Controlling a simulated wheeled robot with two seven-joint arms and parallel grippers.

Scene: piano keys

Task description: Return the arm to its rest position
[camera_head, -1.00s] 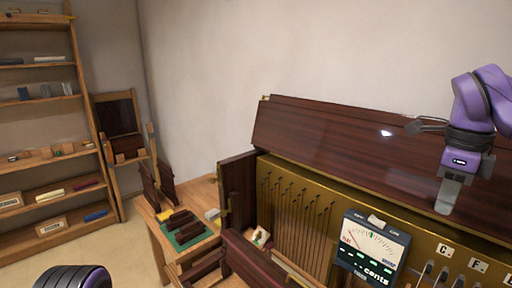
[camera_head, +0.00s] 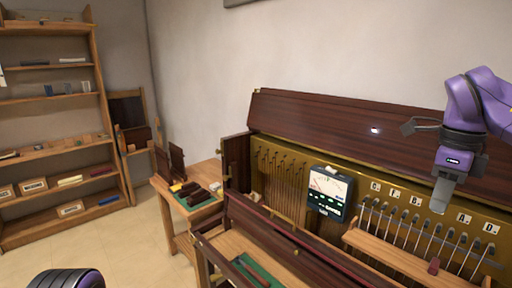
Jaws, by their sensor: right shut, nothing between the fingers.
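My right arm comes in from the right edge, purple and black. Its right gripper (camera_head: 441,194) points down, shut and empty, in front of the piano's brass panel (camera_head: 405,186), near the letter labels. My left gripper is not in view; only a dark ribbed part of my own body with purple shows at the bottom left. The open upright piano (camera_head: 330,118) has a raised dark wooden lid, and a tuner meter (camera_head: 327,194) stands against its panel.
A small wooden table (camera_head: 204,213) with a green mat and dark blocks stands left of the piano. A wooden shelf (camera_head: 50,146) is at the far left. A wooden rail (camera_head: 405,258) with several hammers or pins runs at the lower right. Floor between shelf and table is clear.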

